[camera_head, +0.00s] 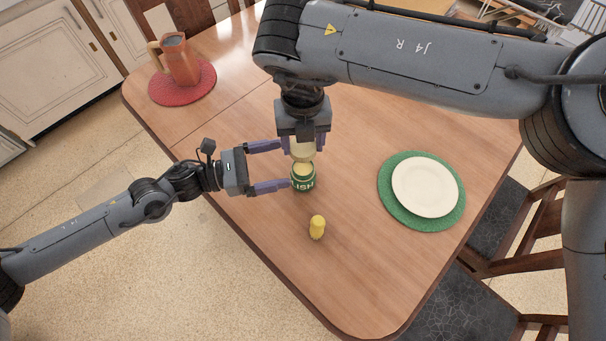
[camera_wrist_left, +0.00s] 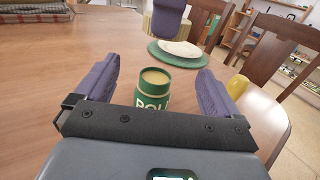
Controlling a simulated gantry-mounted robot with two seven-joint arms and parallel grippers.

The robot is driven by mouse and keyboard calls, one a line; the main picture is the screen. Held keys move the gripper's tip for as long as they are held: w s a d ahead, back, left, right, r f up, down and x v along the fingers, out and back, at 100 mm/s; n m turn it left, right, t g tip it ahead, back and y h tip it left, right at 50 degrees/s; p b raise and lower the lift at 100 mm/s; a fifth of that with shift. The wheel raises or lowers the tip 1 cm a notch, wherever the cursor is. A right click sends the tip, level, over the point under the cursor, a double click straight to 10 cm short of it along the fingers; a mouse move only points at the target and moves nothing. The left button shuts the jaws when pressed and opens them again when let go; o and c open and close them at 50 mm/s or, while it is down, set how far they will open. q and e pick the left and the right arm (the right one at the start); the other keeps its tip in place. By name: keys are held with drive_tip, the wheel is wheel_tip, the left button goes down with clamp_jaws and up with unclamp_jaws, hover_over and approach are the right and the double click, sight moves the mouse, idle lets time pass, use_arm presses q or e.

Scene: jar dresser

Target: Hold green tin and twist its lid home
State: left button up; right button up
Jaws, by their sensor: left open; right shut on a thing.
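The green tin (camera_head: 303,183) stands upright on the table with pale lettering and a pale yellowish top; it also shows in the left wrist view (camera_wrist_left: 152,103). My left gripper (camera_head: 285,165) is open, its purple fingers on either side of the tin with gaps in the left wrist view. My right gripper (camera_head: 303,148) is shut on a cream lid (camera_head: 302,152) and holds it above the tin. In the left wrist view a purple finger covers part of the lid, which is apart from the tin.
A small yellow shaker-like object (camera_head: 317,228) stands near the tin. A white plate (camera_head: 425,187) lies on a green mat (camera_head: 452,218) to the right. An orange jug (camera_head: 180,62) stands on a red mat (camera_head: 205,88) at the far left. The front of the wooden table (camera_head: 365,285) is clear.

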use_arm(q)
wheel_tip(320, 180, down, 6)
drive_tip(key=shift+d+f, duration=0.1)
drive_tip(key=shift+x, duration=3.75)
drive_tip(key=c, duration=1.5)
use_arm(e)
hover_over(303, 168)
drive_tip(key=shift+f, duration=2.45)
drive_tip(key=shift+f, duration=0.15)
drive_tip(key=shift+f, duration=0.75)
drive_tip(key=shift+f, duration=0.55)
